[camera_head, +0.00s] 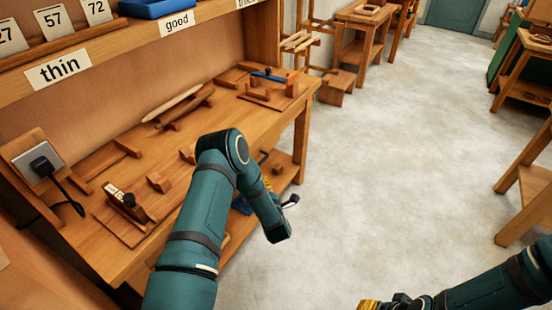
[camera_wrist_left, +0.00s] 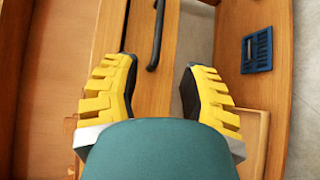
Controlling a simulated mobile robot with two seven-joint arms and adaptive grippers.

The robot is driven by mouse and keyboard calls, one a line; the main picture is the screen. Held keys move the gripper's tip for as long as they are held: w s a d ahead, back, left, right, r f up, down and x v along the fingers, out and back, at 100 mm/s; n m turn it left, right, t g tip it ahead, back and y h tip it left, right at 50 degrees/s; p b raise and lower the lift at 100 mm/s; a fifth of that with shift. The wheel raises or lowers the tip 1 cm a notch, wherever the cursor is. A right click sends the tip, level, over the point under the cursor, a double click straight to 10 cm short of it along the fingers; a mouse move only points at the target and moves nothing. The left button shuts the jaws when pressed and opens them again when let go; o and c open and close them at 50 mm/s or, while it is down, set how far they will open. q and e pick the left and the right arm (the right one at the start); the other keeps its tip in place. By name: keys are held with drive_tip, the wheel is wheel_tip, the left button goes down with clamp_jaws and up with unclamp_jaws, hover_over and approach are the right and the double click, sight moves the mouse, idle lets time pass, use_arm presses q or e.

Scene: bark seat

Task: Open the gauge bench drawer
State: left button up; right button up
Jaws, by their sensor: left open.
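The gauge bench (camera_head: 225,112) stands at the left in the head view, with its drawer front hidden behind my left arm. In the left wrist view a wooden front panel (camera_wrist_left: 186,30), which looks like the drawer front, carries a dark bar handle (camera_wrist_left: 157,35). My left gripper (camera_wrist_left: 158,75) is open and empty. The handle shows between its two yellow, black-padded fingers; I cannot tell how far ahead it is. In the head view the left gripper is mostly hidden behind the forearm. My right gripper (camera_head: 372,304) is at the bottom edge, partly cut off.
A blue slotted tray (camera_wrist_left: 257,50) shows at the right in the left wrist view. Wooden jigs and a board with a black knob (camera_head: 128,200) lie on the bench top. Other wooden tables (camera_head: 362,15) stand along the back. The grey floor (camera_head: 400,130) is open to the right.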

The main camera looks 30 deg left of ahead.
use_arm(q)
drive_tip(key=b+x, duration=0.3)
drive_tip(key=x, duration=1)
drive_tip(key=shift+w+a, duration=0.25)
drive_tip(key=shift+c, duration=0.3)
clamp_jaws()
